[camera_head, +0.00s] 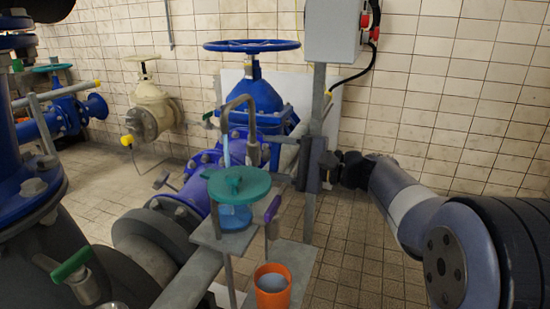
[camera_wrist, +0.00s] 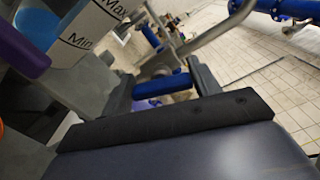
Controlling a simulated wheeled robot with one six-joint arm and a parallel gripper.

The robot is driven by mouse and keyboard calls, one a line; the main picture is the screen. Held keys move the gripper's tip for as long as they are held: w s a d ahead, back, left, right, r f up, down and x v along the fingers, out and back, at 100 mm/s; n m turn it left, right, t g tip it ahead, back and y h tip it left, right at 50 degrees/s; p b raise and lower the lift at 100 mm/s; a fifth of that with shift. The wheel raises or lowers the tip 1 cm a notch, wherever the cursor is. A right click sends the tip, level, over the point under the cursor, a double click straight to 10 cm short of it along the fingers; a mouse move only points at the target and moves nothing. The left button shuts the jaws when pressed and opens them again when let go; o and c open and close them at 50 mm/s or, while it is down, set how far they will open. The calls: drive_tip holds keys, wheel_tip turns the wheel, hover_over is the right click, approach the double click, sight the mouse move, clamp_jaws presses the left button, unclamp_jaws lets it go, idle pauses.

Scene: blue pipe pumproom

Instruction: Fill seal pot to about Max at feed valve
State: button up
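The seal pot (camera_head: 235,218) stands on a small bracket in the head view, partly hidden under a teal handwheel (camera_head: 238,185); blue shows inside it. A pale blue stream (camera_head: 227,150) falls from the bent grey spout (camera_head: 240,103) behind the handwheel. The wrist view shows the pot's scale (camera_wrist: 92,25) with Max and Min, tilted and cut off; I cannot read the level. My gripper (camera_head: 312,165) is beside the grey post, right of the spout. In the wrist view its fingers (camera_wrist: 162,88) are apart, with a blue bar (camera_wrist: 162,86) across the gap; contact is unclear.
A purple-handled lever (camera_head: 272,208) hangs right of the pot and shows in the wrist view (camera_wrist: 22,48). An orange cup (camera_head: 272,290) with greyish contents stands below. A post carries a switch box (camera_head: 335,32). Blue valve pipework (camera_head: 255,95) stands behind.

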drive_tip(key=o, duration=0.4)
drive_tip(key=shift+o, duration=0.2)
drive_tip(key=p+v, duration=0.2)
drive_tip(key=v, duration=0.8)
drive_tip(key=shift+d+p, duration=0.3)
drive_tip(key=shift+d, duration=0.1)
drive_tip(key=shift+s, duration=0.15)
